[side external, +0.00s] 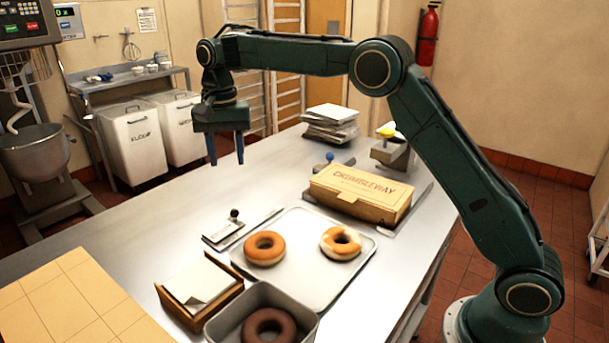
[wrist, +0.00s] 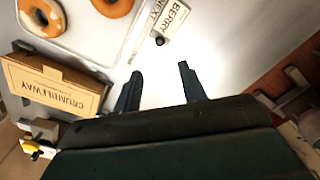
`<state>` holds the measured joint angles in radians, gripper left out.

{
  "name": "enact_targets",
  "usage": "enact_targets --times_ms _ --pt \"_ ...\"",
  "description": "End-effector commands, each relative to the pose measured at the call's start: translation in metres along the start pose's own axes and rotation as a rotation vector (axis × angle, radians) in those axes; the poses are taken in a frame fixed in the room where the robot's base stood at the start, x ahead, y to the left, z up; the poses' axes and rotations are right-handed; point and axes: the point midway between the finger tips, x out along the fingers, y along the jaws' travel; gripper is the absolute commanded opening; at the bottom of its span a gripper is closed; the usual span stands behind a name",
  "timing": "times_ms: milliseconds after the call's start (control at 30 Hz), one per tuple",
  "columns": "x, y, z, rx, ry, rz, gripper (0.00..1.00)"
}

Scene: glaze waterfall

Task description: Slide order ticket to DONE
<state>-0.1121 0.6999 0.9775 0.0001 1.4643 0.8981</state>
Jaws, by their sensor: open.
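The order ticket (side external: 220,233) is a small pale card at the left end of a thin rail on the steel table, left of the tray. A dark knob (side external: 234,214) stands by it. In the wrist view the card (wrist: 172,17) reads BERRY, with NEXT beside it, and the knob (wrist: 159,41) shows just beyond my fingertips. No DONE label is readable. My gripper (side external: 226,162) is open and empty, pointing down above the table, apart from the knob. Its two fingers also show in the wrist view (wrist: 160,71).
A tray (side external: 308,292) with two glazed donuts lies beside the rail. A CRUMBLEWAY box (side external: 360,192) stands behind it, with a blue-knobbed item (side external: 330,158) nearby. A wooden paper holder (side external: 200,290) and a metal pan (side external: 300,328) with a chocolate donut sit in front.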

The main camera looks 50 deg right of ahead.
Motion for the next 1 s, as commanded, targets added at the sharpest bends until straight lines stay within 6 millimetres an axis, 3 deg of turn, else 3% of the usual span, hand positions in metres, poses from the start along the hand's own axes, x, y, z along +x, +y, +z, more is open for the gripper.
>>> enact_targets --times_ms 267,1000 --pt "0.020 0.001 0.000 0.000 -0.002 0.002 0.42" --pt "0.123 0.001 0.000 -0.001 -0.001 0.001 0.42"
